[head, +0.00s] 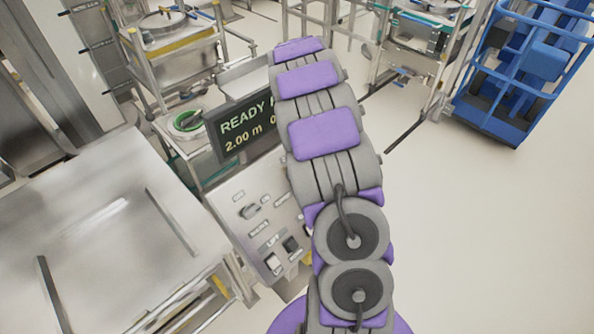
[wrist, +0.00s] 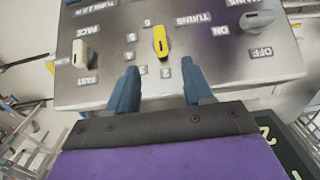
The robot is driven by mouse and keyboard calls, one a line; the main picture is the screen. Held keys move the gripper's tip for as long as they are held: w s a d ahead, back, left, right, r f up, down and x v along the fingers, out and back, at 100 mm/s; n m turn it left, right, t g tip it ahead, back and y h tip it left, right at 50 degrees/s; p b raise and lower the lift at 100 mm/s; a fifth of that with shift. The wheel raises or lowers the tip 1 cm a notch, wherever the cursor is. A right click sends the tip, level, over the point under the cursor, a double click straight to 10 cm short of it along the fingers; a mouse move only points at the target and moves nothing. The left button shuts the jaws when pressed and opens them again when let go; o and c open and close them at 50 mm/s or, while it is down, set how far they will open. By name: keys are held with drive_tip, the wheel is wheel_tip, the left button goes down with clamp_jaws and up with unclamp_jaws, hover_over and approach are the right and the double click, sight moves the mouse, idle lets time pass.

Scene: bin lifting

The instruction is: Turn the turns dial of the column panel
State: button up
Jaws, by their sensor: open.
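The turns dial (wrist: 160,42) is a yellow elongated knob on the grey panel (wrist: 110,20), with printed numbers around it, upside down in the wrist view. Its near end lies by the number 2; which end is the pointer I cannot tell. My gripper (wrist: 160,70) is open, its two blue-grey fingers spread on either side of the dial's line and just short of it. No contact with the knob is visible. The panel also shows in the head view (head: 228,208), below a dark screen (head: 240,125) reading READY and 2.00 m. My arm hides the panel's right part and my gripper there.
In the wrist view a pale pace dial (wrist: 82,54) sits left of the turns dial, and an on/off switch (wrist: 257,18) sits right. In the head view a steel table (head: 100,220) stands left and a blue cart (head: 520,80) upper right. The floor at right is clear.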

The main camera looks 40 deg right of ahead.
drive_tip(key=f, duration=0.4)
drive_tip(key=d+f+p, duration=0.1)
drive_tip(key=f, duration=0.3)
drive_tip(key=f+p, duration=0.1)
drive_tip(key=f, duration=0.4)
drive_tip(key=shift+d+f, duration=0.1)
drive_tip(key=shift+d, duration=0.05)
drive_tip(key=shift+a+f, duration=0.5)
drive_tip(key=shift+f, duration=0.4)
drive_tip(key=shift+w+a+f, duration=0.1)
drive_tip(key=shift+a+f, duration=0.3)
drive_tip(key=shift+f, duration=0.05)
drive_tip(key=shift+d+f, duration=0.1)
drive_tip(key=shift+d, duration=0.3)
drive_tip(key=shift+c, duration=0.3)
drive_tip(key=shift+d, duration=0.2)
drive_tip(key=shift+c, duration=0.6)
drive_tip(key=shift+a, duration=0.25)
drive_tip(key=c, duration=0.5)
drive_tip(key=shift+c, duration=0.9)
